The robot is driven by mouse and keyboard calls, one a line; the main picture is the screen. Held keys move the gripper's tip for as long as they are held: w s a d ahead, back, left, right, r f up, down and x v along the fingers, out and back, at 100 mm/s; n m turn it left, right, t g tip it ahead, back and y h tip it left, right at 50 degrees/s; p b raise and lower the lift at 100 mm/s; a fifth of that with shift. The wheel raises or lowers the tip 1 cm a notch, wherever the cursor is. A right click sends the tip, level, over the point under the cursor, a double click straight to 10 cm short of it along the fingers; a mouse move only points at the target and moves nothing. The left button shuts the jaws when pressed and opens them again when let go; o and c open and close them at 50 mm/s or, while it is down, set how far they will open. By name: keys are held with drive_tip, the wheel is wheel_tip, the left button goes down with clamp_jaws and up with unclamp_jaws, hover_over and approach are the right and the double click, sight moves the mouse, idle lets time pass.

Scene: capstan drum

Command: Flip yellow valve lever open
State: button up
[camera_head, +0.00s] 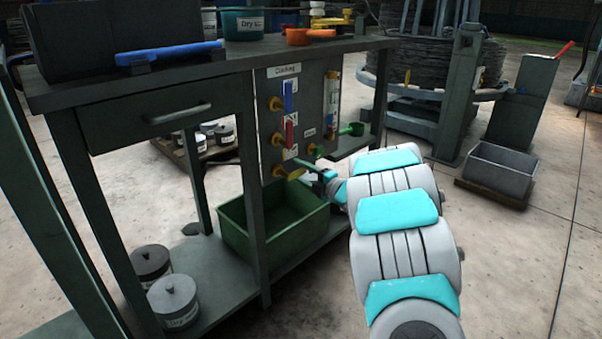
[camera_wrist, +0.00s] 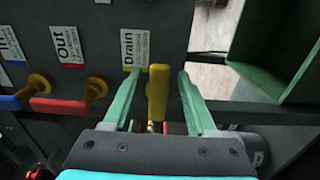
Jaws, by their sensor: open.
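The yellow valve lever (camera_wrist: 157,92) is below the Drain label (camera_wrist: 134,48) in the wrist view, lengthwise along the picture's vertical. My gripper (camera_wrist: 157,76) is open, with one green finger on each side of the lever. Small gaps show on both sides, so neither finger clearly touches it. In the head view, my gripper (camera_head: 318,172) is at the low right part of the valve panel (camera_head: 310,100), close to the yellow fitting (camera_head: 283,172). The lever itself is hard to make out there.
A red lever (camera_wrist: 60,105) and a blue lever (camera_wrist: 12,102) lie left of the yellow one, crosswise to it. A green bin (camera_head: 232,229) stands below the panel. The bench (camera_head: 170,82) overhangs it.

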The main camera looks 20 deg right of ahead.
drive_tip(key=v, duration=0.7)
drive_tip(key=shift+s+d, duration=0.15)
drive_tip(key=shift+s, duration=0.2)
drive_tip(key=d+r+m+g+h, duration=0.2)
drive_tip(key=d+r+m+h, duration=0.2)
drive_tip(key=m+h, duration=0.35)
drive_tip(key=s+a+m+g+h+p, duration=0.1)
drive_tip(key=s+m+g+h+p, duration=0.1)
drive_tip(key=s+m+g+h, duration=0.45)
drive_tip(key=s+a+f+m+g+y, duration=0.1)
drive_tip(key=s+a+m+g+y, duration=0.1)
drive_tip(key=s+a, duration=0.7)
drive_tip(key=s+a+f+m+g+y+p, duration=0.1)
drive_tip(key=s+a+f+m+g+y, duration=0.1)
drive_tip(key=s+a+g, duration=0.3)
drive_tip(key=s+a+f+m+g+y, duration=0.2)
drive_tip(key=s+a, duration=1.1)
drive_tip(key=s, duration=1.1)
drive_tip(key=shift+m+g+y+p, duration=0.3)
drive_tip(key=shift+m+g+y, duration=0.35)
drive_tip(key=shift+m+y, duration=0.25)
